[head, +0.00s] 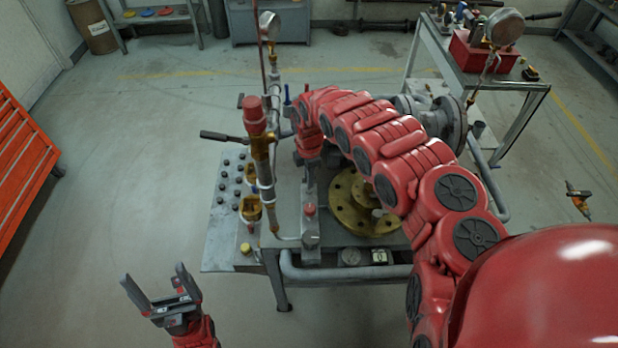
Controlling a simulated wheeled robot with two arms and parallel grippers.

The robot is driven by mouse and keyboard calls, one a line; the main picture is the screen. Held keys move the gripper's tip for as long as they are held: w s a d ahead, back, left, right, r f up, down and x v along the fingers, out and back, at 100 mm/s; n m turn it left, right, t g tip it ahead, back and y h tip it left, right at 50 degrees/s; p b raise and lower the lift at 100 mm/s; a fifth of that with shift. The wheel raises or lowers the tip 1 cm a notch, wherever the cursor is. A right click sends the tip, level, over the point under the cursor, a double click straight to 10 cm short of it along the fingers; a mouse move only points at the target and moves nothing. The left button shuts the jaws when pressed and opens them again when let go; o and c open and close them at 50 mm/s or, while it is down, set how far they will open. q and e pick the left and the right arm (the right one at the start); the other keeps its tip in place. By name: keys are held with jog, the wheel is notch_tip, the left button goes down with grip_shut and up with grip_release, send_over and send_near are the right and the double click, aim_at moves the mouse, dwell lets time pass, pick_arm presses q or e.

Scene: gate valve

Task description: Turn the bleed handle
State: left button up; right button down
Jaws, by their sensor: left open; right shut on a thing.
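The valve rig (290,245) stands on a grey bench in the middle of the head view. My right arm reaches over it from the lower right. Its gripper (309,165) points down near the rig's upright pipes and is shut on a part there; its fingertips and that part are hard to make out. I cannot tell for certain which piece is the bleed handle. A black lever (222,137) sticks out to the left of the brass upright (264,165). My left gripper (161,283) is open and empty, low at the left, apart from the rig.
A brass flange (352,205) lies under my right arm. A cart with a red toolbox (486,55) stands at back right. An orange cabinet (22,160) is at far left. Floor between cabinet and rig is clear.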

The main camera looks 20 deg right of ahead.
jog(key=shift+m, duration=1.9)
jog(key=c, duration=0.9)
grip_release()
jog(key=shift+r+b, duration=0.1)
jog(key=shift+b, duration=0.2)
